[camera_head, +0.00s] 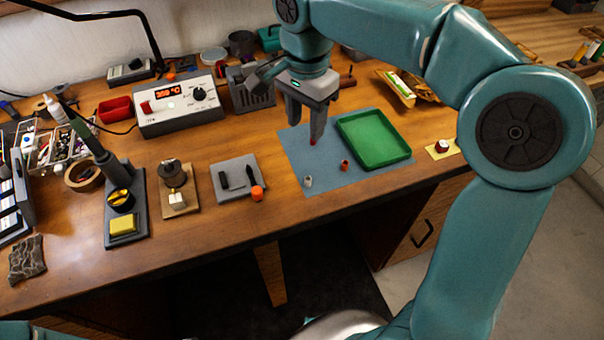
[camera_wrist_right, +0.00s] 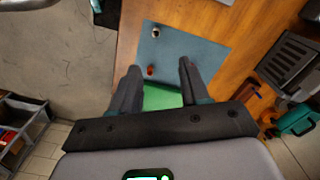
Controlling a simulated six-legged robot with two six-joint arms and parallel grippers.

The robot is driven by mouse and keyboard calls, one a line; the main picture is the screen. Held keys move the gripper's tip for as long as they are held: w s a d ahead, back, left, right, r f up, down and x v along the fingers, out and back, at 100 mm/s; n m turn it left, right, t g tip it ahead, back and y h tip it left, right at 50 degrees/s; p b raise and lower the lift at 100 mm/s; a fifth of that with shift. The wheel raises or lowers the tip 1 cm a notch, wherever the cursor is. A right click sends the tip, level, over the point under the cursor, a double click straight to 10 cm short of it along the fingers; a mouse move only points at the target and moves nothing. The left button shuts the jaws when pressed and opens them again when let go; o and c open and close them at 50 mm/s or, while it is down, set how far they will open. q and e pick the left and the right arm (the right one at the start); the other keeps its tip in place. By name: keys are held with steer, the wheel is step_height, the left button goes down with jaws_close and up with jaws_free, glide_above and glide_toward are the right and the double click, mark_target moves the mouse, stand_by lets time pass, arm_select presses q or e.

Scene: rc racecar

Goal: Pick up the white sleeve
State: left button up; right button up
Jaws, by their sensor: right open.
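The small white sleeve (camera_head: 308,182) stands near the front left of the blue mat (camera_head: 294,150). It also shows near the top of the mat in the right wrist view (camera_wrist_right: 155,32). My right gripper (camera_head: 305,132) is open and points down above the mat, behind the white sleeve and apart from it. In the right wrist view its fingers (camera_wrist_right: 159,66) are spread with nothing held between them. My left gripper is not in view.
A red sleeve (camera_head: 345,165) stands right of the white one; another small red piece (camera_head: 312,141) shows just below a right fingertip. A green tray (camera_head: 374,139) occupies the mat's right side. A grey pad (camera_head: 224,190) with black parts and an orange piece lies left.

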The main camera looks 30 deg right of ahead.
glide_above(308, 185)
steer(key=f, duration=0.6)
steer(key=f+b, duration=0.1)
steer(key=f, duration=0.3)
steer(key=shift+w+d, duration=0.15)
steer(key=shift+w, duration=0.2)
steer(key=shift+s+f, duration=0.2)
steer(key=shift+f, duration=0.25)
step_height(308, 185, down, 5)
steer(key=shift+w+r, duration=0.1)
jaws_close()
